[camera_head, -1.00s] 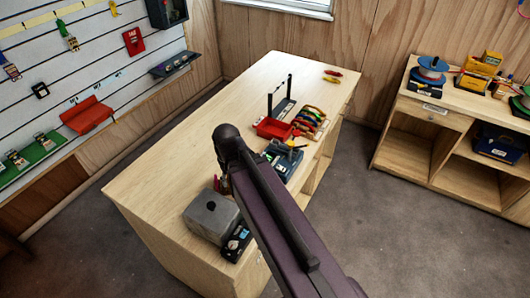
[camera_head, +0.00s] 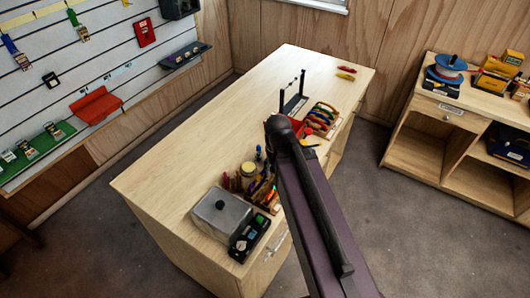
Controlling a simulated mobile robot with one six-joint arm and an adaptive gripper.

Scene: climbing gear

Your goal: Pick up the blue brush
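Several upright colored handles stand in a cluster around a pale jar on the near half of the wooden table (camera_head: 165,190). A small dark blue upright item (camera_head: 259,154) stands at the back of this cluster; it may be the blue brush, but it is too small to tell. My arm crosses the picture from the lower right, its dark rounded joint above the table, and hides what lies behind it. My gripper is not visible, so its state and hold do not show.
A grey lidded box (camera_head: 221,214) and a black device (camera_head: 249,238) sit at the table's near end. Colored loops on a rack (camera_head: 322,117) stand farther back. The table's left side is clear. A shelf unit (camera_head: 455,125) stands at right, with open floor between.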

